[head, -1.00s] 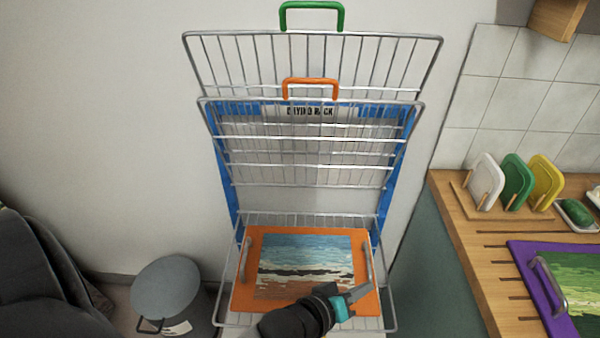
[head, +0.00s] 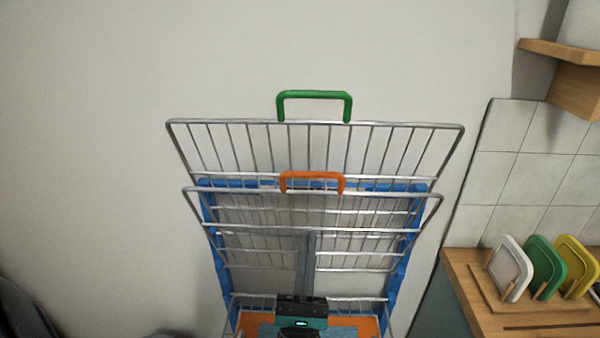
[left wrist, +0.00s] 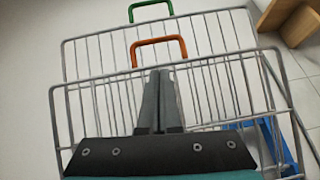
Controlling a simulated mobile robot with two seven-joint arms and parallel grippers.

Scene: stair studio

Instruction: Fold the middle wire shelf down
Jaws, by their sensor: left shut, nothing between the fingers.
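The middle wire shelf (head: 250,218) with the orange handle (head: 312,173) stands folded up against the blue drying rack (head: 397,285). The wire shelf with the green handle (head: 314,95) stands up behind and above it. My left gripper (head: 305,238) is in front of the middle shelf, pointing up, below the orange handle. In the left wrist view its fingers (left wrist: 160,75) are together and empty, with their tips just below the orange handle (left wrist: 158,41); contact with the wires cannot be told. The lowest shelf is down, with an orange tray (head: 368,325) on it. My right gripper is not in view.
A wooden counter (head: 480,318) stands to the right, with white, green and yellow boards (head: 545,265) in a holder. A wooden shelf (head: 575,85) juts from the wall at upper right. The wall left of the rack is clear.

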